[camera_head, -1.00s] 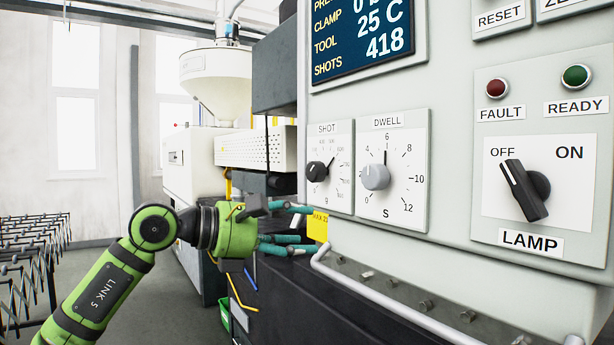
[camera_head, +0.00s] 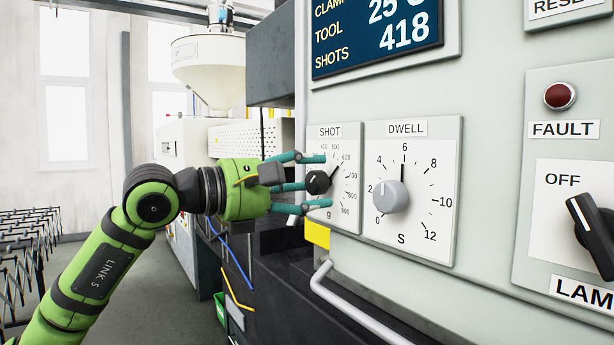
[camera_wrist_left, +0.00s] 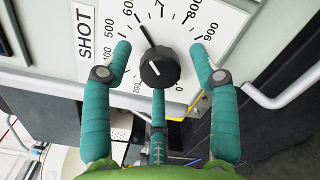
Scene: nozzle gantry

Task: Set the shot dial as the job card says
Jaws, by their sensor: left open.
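The shot dial has a black knob (camera_head: 317,182) on a white SHOT plate (camera_head: 330,133) on the panel. In the left wrist view the knob (camera_wrist_left: 158,67) shows a thin pointer toward about 600 on the scale. My left gripper (camera_head: 313,181) is open at the knob. In the left wrist view its teal fingers stand one on each side of the knob, with a third below it. A gap shows between the side fingers and the knob; contact of the lower finger is unclear. The job card is not visible. My right gripper is not in view.
The DWELL dial (camera_head: 390,196) sits right of the SHOT plate. The display (camera_head: 375,35) reads SHOTS 418. Farther right are the red FAULT light (camera_head: 559,96) and the LAMP switch (camera_head: 592,222). A grey rail (camera_head: 350,305) juts out below the panel.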

